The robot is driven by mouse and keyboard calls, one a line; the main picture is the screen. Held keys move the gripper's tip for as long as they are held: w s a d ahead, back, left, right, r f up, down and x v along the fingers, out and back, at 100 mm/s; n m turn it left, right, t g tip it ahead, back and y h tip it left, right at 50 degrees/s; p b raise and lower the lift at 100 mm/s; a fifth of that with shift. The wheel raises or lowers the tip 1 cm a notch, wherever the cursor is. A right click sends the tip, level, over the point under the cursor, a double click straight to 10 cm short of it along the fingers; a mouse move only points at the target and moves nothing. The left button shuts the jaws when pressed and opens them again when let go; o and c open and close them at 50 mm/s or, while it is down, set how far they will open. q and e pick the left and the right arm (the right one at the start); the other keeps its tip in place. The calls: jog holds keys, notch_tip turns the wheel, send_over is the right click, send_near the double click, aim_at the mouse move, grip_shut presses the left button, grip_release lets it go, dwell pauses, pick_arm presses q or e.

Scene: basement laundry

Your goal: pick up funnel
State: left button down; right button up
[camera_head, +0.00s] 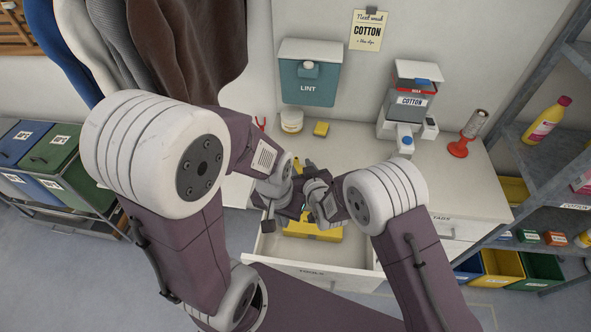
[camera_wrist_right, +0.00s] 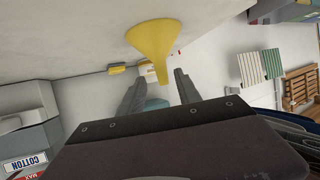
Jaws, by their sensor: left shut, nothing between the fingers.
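The yellow funnel (camera_wrist_right: 153,40) shows in the right wrist view, wide mouth against the pale surface and narrow stem toward my right gripper (camera_wrist_right: 157,80). That gripper is open, with a finger on each side of the stem's line; the stem looks free of both fingers. In the head view, the wrists crowd together above the open drawer, and my right gripper (camera_head: 306,176) mostly hides the funnel; only small yellow bits show there. My left gripper (camera_head: 270,220) is shut and empty, lower in the picture, over the drawer.
The open drawer (camera_head: 300,268) holds a yellow item (camera_head: 314,230). On the counter are a white tub (camera_head: 292,121), a yellow block (camera_head: 321,129), the cotton dispenser (camera_head: 408,103) and a red-based stand (camera_head: 466,140). A teal lint box (camera_head: 308,85) hangs behind. Shelves stand at right.

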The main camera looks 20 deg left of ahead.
jog(key=shift+w+a+f, duration=0.25)
jog(key=shift+w+a, duration=0.2)
jog(key=shift+w, duration=0.05)
jog(key=shift+w+d, duration=0.1)
jog(key=shift+w, duration=0.1)
jog(key=shift+w+a+p, duration=0.2)
jog(key=shift+p, duration=0.1)
jog(key=x, duration=0.4)
jog(key=shift+s+a+r+p, duration=0.1)
jog(key=shift+s+a+p, duration=0.1)
jog(key=shift+a+p, duration=0.15)
jog(key=shift+w+a, duration=0.15)
jog(key=shift+w, duration=0.15)
jog(key=shift+s, duration=0.1)
jog(key=shift+c, duration=0.7)
grip_shut()
